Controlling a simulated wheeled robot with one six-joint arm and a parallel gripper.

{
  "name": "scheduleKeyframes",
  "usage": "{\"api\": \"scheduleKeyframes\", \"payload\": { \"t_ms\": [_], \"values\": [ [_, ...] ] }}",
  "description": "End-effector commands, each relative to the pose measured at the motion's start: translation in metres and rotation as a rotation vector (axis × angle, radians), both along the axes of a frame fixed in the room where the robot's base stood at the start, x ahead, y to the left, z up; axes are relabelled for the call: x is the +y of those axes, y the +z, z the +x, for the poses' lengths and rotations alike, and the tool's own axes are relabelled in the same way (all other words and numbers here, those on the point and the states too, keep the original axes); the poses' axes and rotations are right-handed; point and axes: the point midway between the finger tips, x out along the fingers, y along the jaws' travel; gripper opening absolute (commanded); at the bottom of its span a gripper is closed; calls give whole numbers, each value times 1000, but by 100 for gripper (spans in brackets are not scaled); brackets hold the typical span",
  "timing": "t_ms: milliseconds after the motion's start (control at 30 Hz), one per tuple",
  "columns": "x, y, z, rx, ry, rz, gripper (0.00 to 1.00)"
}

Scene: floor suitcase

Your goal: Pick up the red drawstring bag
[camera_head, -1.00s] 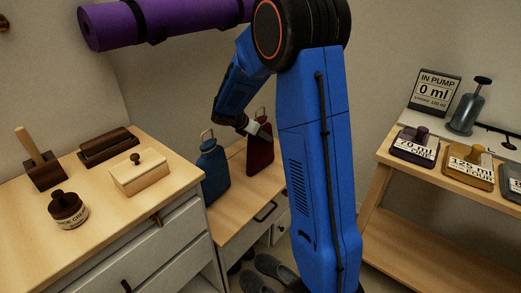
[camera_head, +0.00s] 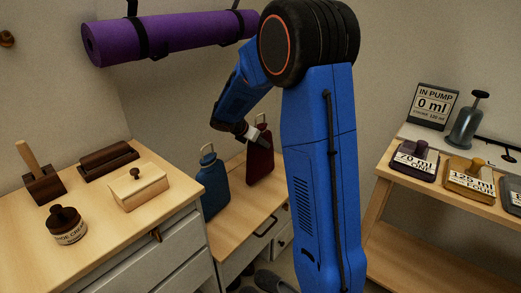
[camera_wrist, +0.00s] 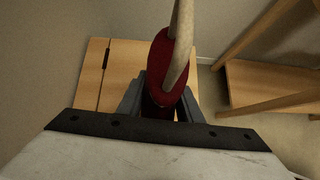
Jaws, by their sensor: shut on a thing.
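The red drawstring bag (camera_head: 260,162) is dark red with a pale cord loop at its top. It is upright above the low wooden cabinet top, to the right of a blue bag; whether its base touches the wood I cannot tell. My gripper (camera_head: 252,138) is shut on its upper part from the left side. In the wrist view, the bag (camera_wrist: 162,48) is between the two grey fingers of my gripper (camera_wrist: 160,98), with its cord loop rising toward the camera. Its lower part is hidden there.
The blue bag (camera_head: 213,184) stands close on the left. A purple rolled mat (camera_head: 170,36) hangs above. A bench with a pump (camera_head: 467,122) and labelled blocks is at right. Dark slippers (camera_head: 272,281) lie below.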

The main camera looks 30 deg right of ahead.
Motion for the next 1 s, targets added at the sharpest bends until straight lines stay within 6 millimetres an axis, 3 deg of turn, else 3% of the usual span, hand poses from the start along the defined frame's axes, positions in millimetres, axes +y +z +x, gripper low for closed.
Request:
{"api": "scheduleKeyframes", "payload": {
  "t_ms": [300,500,700,1000],
  "values": [
    [0,78,1,-7,-1,0,0],
    [0,118,1,-6,-1,-2,0],
    [0,141,1,-3,0,-1,0],
    [0,149,0,-1,1,-1,0]
  ]
}}
